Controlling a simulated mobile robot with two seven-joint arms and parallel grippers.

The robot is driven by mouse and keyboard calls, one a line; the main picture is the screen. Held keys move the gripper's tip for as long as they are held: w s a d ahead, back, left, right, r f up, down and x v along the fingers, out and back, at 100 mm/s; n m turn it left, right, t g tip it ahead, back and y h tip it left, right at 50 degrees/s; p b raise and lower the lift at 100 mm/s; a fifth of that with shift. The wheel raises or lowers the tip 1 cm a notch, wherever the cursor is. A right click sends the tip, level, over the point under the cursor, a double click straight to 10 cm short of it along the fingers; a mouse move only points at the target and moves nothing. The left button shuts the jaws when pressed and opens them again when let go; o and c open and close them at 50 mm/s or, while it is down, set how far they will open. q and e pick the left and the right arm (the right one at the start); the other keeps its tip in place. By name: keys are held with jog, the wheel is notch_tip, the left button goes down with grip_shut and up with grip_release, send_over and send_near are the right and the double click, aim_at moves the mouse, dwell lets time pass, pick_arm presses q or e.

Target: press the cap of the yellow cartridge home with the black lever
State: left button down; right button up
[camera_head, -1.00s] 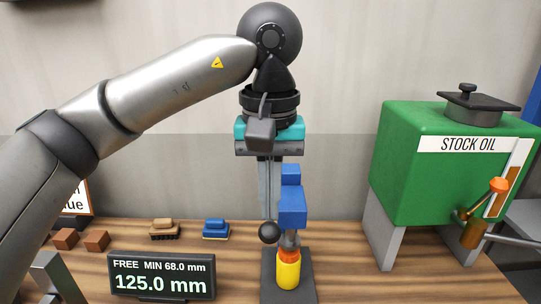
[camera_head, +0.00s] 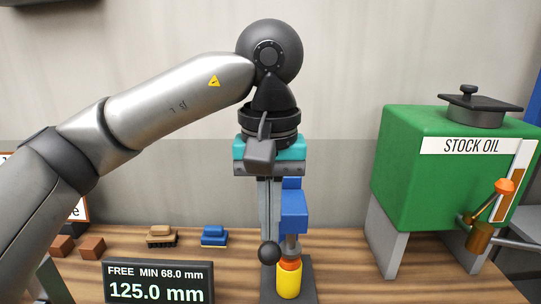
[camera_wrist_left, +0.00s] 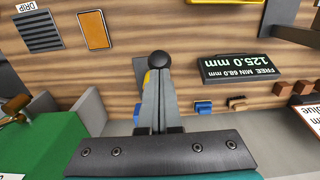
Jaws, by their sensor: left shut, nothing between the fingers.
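The yellow cartridge (camera_head: 289,286) stands upright on a dark base plate (camera_head: 307,291), with an orange cap (camera_head: 290,264) on top. A blue press (camera_head: 294,212) stands above it; its grey ram (camera_head: 291,246) is just over or on the cap, and I cannot tell which. The black lever's ball knob (camera_head: 268,253) is in front and left of the ram; the rest of the lever is hidden. My left gripper (camera_head: 268,238) points down, shut and empty, with its fingertips at the knob. In the left wrist view the knob (camera_wrist_left: 160,59) shows at the fingertips, with a sliver of yellow beside them.
A display (camera_head: 158,283) reads FREE, MIN 68.0 mm, 125.0 mm. Brown and blue brushes (camera_head: 214,237) and red-brown blocks (camera_head: 92,247) lie at the left. A green stock oil tank (camera_head: 430,165) with an orange-knobbed tap stands at the right. A drip grate (camera_wrist_left: 38,31) shows in the wrist view.

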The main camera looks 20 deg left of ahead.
aim_at(270, 249)
pick_arm(q)
jog(key=shift+s+f, duration=0.15)
jog(key=shift+f, duration=0.15)
jog(key=shift+s+d+f+b, duration=0.1)
jog(key=shift+s+f+b, duration=0.15)
jog(key=shift+f+b, duration=0.6)
jog(key=shift+s+d+f+b, duration=0.1)
jog(key=shift+s+f+b, duration=0.15)
jog(key=shift+f+b, duration=0.6)
jog(key=shift+r, duration=0.1)
jog(key=shift+s+d+f+b, duration=0.1)
jog(key=shift+s+f+b, duration=0.05)
jog(key=shift+f+b, duration=0.7)
jog(key=shift+s+f+b, duration=0.15)
jog(key=shift+f+b, duration=0.65)
jog(key=shift+b, duration=0.05)
jog(key=shift+f, duration=0.1)
